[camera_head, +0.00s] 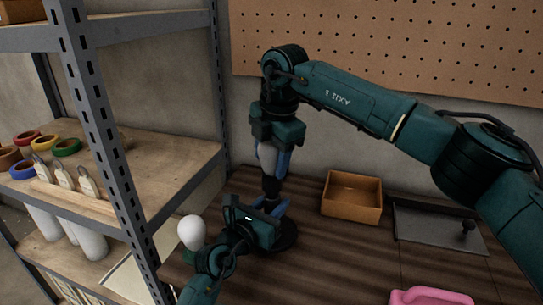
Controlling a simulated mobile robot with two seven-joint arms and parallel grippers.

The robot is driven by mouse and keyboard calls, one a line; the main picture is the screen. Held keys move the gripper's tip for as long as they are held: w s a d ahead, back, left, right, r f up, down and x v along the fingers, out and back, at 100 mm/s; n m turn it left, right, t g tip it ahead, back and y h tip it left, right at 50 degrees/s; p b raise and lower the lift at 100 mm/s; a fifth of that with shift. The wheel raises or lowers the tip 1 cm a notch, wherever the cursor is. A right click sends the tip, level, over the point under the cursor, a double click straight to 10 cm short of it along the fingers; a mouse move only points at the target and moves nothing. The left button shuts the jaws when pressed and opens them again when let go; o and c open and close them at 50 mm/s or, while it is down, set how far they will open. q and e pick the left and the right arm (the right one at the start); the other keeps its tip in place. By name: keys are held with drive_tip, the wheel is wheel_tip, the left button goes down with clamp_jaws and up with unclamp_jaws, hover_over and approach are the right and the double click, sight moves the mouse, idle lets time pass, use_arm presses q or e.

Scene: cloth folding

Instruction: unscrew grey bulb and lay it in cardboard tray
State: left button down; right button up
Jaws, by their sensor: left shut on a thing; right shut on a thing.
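The grey bulb (265,154) is upright, between the blue fingers of my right gripper (272,165), which points down and is shut on it. Directly below is the black lamp socket (271,186) on a dark round base (287,238). I cannot tell whether the bulb is still threaded in the socket. My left gripper (272,208) is lower, shut on the lamp's stem, which it largely hides. The open cardboard tray (351,209) stands to the right of the lamp, and its visible inside is empty.
A white bulb (192,231) is left of my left gripper. A grey flat panel (430,230) with a black knob (468,226) lies right of the tray. A pink item (430,296) is at the front. A metal-post shelf (105,130) with coloured rings stands left.

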use_arm(q)
drive_tip(key=shift+f, duration=0.1)
use_arm(e)
drive_tip(key=n, duration=0.3)
drive_tip(key=n+g, duration=0.1)
drive_tip(key=n, duration=0.2)
drive_tip(key=shift+s+y, duration=0.1)
drive_tip(key=shift+y, duration=0.2)
drive_tip(key=n+g, duration=0.1)
drive_tip(key=n, duration=0.5)
drive_tip(key=shift+s, duration=0.1)
drive_tip(key=n+g, duration=0.1)
drive_tip(key=n, duration=0.4)
drive_tip(key=n+h, duration=0.1)
drive_tip(key=n, duration=0.4)
drive_tip(key=shift+s+g, duration=0.1)
drive_tip(key=shift+g, duration=0.3)
drive_tip(key=shift+r, duration=0.15)
drive_tip(key=shift+r, duration=1)
